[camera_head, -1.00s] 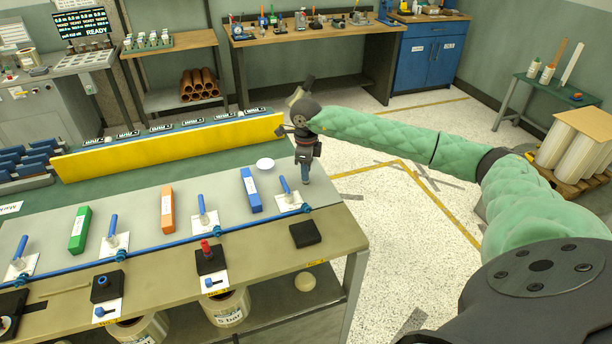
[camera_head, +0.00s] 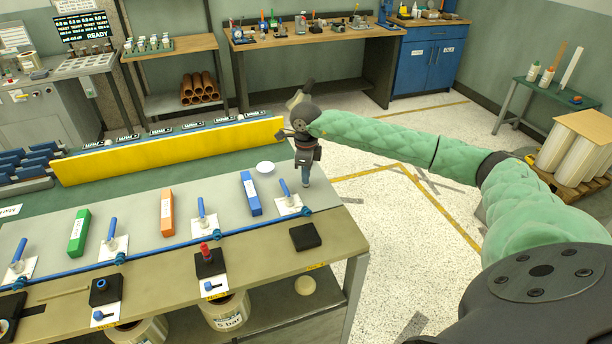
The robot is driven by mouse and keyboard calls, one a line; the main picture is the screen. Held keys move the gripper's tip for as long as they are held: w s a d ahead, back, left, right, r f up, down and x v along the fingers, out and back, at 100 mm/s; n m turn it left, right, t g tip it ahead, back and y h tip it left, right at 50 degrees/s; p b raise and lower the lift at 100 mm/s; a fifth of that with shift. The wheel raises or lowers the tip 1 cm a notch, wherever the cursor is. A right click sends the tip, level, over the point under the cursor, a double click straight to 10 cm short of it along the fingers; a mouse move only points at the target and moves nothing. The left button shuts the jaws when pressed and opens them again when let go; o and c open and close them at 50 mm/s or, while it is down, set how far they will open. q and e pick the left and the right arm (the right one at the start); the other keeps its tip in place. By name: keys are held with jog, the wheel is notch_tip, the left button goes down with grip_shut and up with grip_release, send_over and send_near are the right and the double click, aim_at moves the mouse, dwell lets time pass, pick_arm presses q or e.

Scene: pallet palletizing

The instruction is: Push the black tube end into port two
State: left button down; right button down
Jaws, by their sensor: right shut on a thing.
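My right gripper (camera_head: 306,172) points down over the far right end of the grey bench top, just right of a blue handle on a white plate (camera_head: 288,205). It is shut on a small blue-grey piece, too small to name. I cannot make out a black tube end for certain. Along the front of the bench are a black block with a blue ring (camera_head: 105,290), a black block with a red plug-like piece (camera_head: 208,262) and a plain black block (camera_head: 305,236). I cannot read which one is port two. My left gripper is out of view.
Green (camera_head: 79,233), orange (camera_head: 167,212) and blue (camera_head: 250,193) labelled bars lie on the bench between blue-handled plates. A blue line runs along them. A yellow board (camera_head: 170,151) stands behind. A white dish (camera_head: 265,168) lies left of the gripper.

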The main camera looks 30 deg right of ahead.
jog(key=shift+r+p, duration=0.4)
jog(key=shift+r, duration=2.1)
jog(key=c, duration=2)
grip_release()
grip_shut()
